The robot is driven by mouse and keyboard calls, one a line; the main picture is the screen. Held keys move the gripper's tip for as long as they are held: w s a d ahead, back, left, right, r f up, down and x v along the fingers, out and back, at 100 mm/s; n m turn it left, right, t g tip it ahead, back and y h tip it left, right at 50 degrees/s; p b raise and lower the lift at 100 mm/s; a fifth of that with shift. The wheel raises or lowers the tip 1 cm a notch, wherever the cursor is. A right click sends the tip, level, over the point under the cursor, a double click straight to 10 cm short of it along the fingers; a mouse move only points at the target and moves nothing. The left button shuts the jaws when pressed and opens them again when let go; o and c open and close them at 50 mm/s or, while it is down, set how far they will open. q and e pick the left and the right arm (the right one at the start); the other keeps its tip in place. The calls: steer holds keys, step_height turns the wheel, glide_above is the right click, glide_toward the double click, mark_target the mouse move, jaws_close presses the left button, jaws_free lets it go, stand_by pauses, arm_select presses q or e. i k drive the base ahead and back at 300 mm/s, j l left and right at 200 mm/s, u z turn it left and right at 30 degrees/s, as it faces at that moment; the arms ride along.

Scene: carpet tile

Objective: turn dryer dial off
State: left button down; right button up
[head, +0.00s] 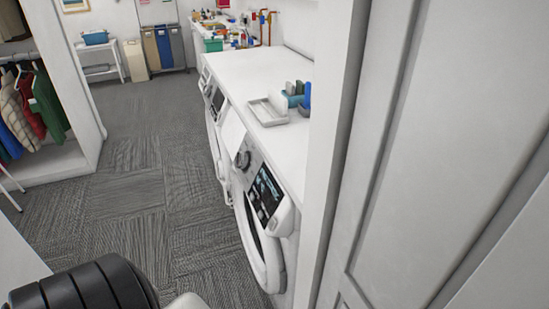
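Two white front-loading machines stand side by side under a white top along the right. The nearer machine (254,232) has a slanted control panel with a round grey dial (243,160) and a lit dark display (267,193). The farther machine (207,112) has a similar panel, seen at a steep angle. I cannot tell which one is the dryer, nor read the dial's setting. Neither of my grippers is in view; only dark and white parts of my own body show at the bottom left.
A white door frame and panel (410,150) stand close on the right, beside the nearer machine. A tray (267,112) and small items lie on the machine top. A clothes closet (45,120) is at the left. The grey carpet (150,190) between is clear.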

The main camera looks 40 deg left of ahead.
mark_target(241, 160)
steer(key=j+z, duration=0.7)
steer(key=j, duration=0.25)
steer(key=j+z, duration=0.35)
steer(key=j, duration=0.1)
